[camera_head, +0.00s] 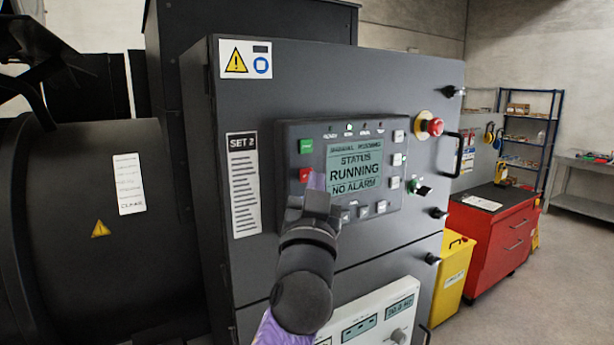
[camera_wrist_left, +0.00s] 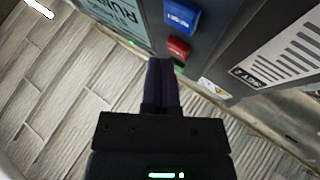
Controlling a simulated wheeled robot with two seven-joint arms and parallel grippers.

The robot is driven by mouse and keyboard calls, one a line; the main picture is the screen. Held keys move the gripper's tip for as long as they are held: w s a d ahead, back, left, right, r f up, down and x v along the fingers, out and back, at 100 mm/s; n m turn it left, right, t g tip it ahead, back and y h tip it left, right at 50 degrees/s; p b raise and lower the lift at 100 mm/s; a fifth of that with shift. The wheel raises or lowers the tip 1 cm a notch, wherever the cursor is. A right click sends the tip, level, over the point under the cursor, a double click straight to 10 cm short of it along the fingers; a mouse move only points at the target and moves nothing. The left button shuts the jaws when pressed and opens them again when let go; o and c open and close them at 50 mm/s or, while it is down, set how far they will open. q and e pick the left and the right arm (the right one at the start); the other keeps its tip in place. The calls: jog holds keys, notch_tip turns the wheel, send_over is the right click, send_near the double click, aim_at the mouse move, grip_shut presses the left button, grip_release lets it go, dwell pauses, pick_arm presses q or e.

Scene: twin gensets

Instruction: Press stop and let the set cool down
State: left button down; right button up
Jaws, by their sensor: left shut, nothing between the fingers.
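The controller (camera_head: 342,172) on the dark SET 2 cabinet shows STATUS RUNNING, NO ALARM on its screen (camera_head: 354,171). At its left edge are a green button (camera_head: 306,146) and, below it, the red button (camera_head: 305,175). My left gripper (camera_head: 317,183) is shut and empty in front of the controller's lower left, hiding that corner. In the left wrist view, the closed fingers (camera_wrist_left: 162,66) lie close beside the red button (camera_wrist_left: 178,49), with a blue button (camera_wrist_left: 182,16) nearby. I cannot tell whether the fingertips touch anything. My right gripper is not in view.
A red emergency stop (camera_head: 435,126) on a yellow base and a key switch (camera_head: 419,188) are right of the controller. A white unit (camera_head: 372,318) with small displays sits below. A red tool cabinet (camera_head: 490,237) and yellow bin (camera_head: 453,277) stand to the right.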

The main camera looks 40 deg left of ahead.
pick_arm(q)
jog(key=shift+w+a, duration=0.2)
jog(key=shift+a, duration=0.25)
dwell(0.4)
jog(key=shift+s+d, duration=0.35)
jog(key=shift+d, duration=0.5)
jog(key=s+d, duration=0.2)
jog(key=d, duration=0.3)
jog(key=shift+s+d, duration=0.15)
jog(key=shift+d, duration=0.15)
